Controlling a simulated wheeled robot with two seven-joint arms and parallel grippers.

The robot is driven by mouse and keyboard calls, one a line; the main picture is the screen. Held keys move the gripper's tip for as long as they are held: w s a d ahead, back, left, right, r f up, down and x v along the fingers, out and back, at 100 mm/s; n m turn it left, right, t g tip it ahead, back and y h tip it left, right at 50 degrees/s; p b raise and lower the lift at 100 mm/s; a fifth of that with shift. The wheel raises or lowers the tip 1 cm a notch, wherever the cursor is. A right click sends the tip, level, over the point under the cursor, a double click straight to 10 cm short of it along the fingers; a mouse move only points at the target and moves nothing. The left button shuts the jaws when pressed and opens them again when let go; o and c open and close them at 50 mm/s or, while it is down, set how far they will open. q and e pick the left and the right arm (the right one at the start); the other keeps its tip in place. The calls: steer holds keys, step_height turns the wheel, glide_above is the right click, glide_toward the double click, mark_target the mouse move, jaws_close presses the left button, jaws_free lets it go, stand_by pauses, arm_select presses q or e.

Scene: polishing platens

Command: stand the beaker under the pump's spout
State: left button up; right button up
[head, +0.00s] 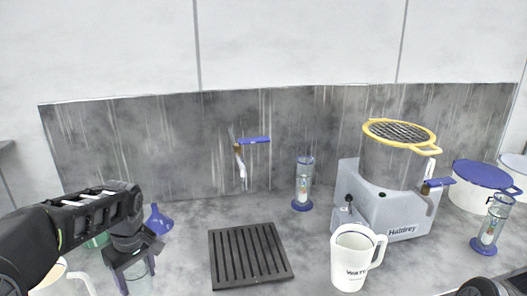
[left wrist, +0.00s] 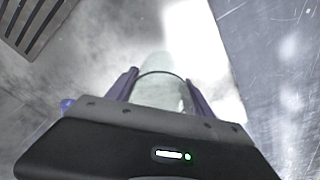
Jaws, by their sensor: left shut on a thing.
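My left gripper (head: 137,272) is low at the left of the worktop, shut on a clear glass beaker (head: 142,284). In the left wrist view the beaker (left wrist: 162,92) shows pale and translucent between the two purple fingers (left wrist: 162,95); its far end is blurred. A grey machine marked "Haldrey" (head: 400,222), likely the pump, stands right of centre, far from the gripper. It has a small blue-handled tap (head: 436,184) on its right side. Another blue-handled spout (head: 241,160) comes from the back panel above a slatted drain. My right gripper's fingers do not show.
A black slatted grate (head: 250,256) lies mid-counter. A white water jug (head: 352,262) stands before the machine. Glass timers stand left (head: 303,185) and right (head: 492,222) of it. A blue funnel (head: 157,221) and a cream mug (head: 62,284) are near my left gripper. A blue-lidded pot (head: 484,176) stands right.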

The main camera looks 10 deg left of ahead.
arm_select(q)
steer(key=shift+w+d+m, duration=0.15)
steer(key=shift+w+m, duration=0.15)
steer(key=shift+m, duration=0.4)
steer(key=w+d+f+m, duration=0.1)
steer(key=d+f+m, duration=0.1)
steer(key=d, duration=0.3)
steer(key=w+d+f+m+h, duration=0.1)
steer(key=d+f+m, duration=0.1)
steer(key=d+m, duration=0.3)
steer(key=w+d+f+m+t, duration=0.1)
steer(key=d+f+m, duration=0.1)
steer(key=d+m, duration=0.2)
steer(key=shift+w+d+f+h, duration=0.1)
steer(key=shift+d+h, duration=0.05)
steer(key=shift+d, duration=0.55)
steer(key=shift+w+d+f+h, duration=0.1)
steer(key=shift+d+h, duration=0.05)
steer(key=shift+d, duration=0.55)
steer(key=shift+d+f, duration=0.1)
